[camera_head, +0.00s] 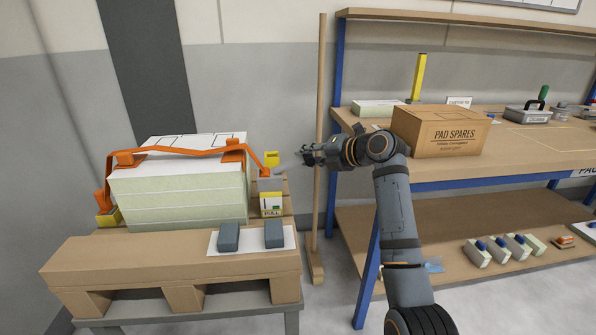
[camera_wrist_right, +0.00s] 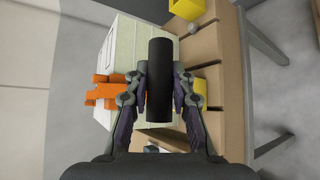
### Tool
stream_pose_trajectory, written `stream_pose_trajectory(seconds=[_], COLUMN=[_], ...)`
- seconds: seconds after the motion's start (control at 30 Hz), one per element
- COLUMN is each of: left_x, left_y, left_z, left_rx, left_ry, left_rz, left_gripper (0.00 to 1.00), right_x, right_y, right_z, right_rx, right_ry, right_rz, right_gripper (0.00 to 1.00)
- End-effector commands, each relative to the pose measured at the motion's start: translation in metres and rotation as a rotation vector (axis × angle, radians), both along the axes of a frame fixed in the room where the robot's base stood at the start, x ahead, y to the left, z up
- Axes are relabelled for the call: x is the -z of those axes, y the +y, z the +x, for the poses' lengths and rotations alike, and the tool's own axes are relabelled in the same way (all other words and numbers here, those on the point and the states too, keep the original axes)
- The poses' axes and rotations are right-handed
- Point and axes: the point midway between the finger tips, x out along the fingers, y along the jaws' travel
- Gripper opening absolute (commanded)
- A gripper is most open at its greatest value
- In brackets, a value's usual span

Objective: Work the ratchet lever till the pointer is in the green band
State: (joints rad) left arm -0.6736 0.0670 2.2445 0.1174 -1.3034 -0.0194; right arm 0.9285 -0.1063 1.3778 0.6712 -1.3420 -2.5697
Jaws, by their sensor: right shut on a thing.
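My right gripper (camera_head: 306,153) is at the right of the strapped stack. In the right wrist view its fingers (camera_wrist_right: 159,76) are shut on the black cylindrical handle of the ratchet lever (camera_wrist_right: 160,49). In the head view the handle is mostly hidden by the gripper. The yellow ratchet part (camera_head: 271,159) sits at the right end of the orange strap (camera_head: 185,150). Below it is a small yellow and white gauge card (camera_head: 271,204) marked PULL, with a green patch. The pointer is too small to make out. My left gripper is not in view.
The stack of pale panels (camera_head: 180,205) lies on a wooden pallet (camera_head: 160,253). Two dark grey blocks (camera_head: 229,237) rest on a white sheet at the pallet's front. A wooden pole (camera_head: 319,120) stands just behind my right gripper. A shelf carries a cardboard box (camera_head: 440,130).

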Motion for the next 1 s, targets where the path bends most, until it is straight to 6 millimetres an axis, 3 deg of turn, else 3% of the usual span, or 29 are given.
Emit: stream_pose_trajectory(seconds=[0.13,0.4,0.77,1.0], left_x=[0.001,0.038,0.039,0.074], left_y=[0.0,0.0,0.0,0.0], left_z=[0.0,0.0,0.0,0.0], left_rx=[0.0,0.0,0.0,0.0], left_ry=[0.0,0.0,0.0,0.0], left_rz=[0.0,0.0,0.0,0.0], left_gripper=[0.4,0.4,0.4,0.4], right_x=[0.003,0.025,0.023,0.042], right_y=[-0.001,-0.007,-0.008,-0.01], right_z=[0.001,0.002,0.002,0.003], right_rx=[0.005,0.005,0.004,0.005], right_ry=[0.001,0.022,0.029,0.042], right_rz=[0.001,0.18,0.217,0.333], right_gripper=[0.0,0.0,0.0,0.0])
